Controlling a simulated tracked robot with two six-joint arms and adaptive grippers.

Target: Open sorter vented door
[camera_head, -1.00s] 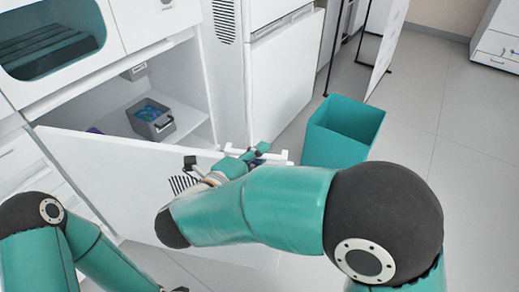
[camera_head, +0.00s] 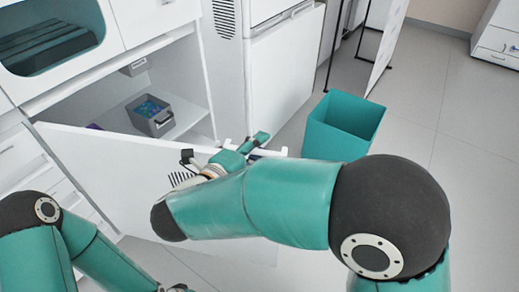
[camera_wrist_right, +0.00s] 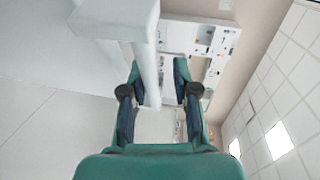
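The sorter's white vented door (camera_head: 110,165) stands partly open in the head view, swung out from the cupboard, with dark vent slots showing beside my wrist. Its white bar handle (camera_head: 272,152) is at the door's right end. My right gripper (camera_head: 250,145) is at this handle, partly hidden by its own arm. In the right wrist view the fingers of my right gripper (camera_wrist_right: 156,90) are spread apart, and the white handle bar (camera_wrist_right: 148,65) runs between them, closer to the left finger. My left gripper (camera_head: 178,288) barely shows at the bottom edge; its fingers are unclear.
Inside the cupboard is a grey bin (camera_head: 150,115) with blue items. A teal open-topped bin (camera_head: 340,140) stands on the floor right of the door. A white fridge-like cabinet (camera_head: 285,65) stands behind.

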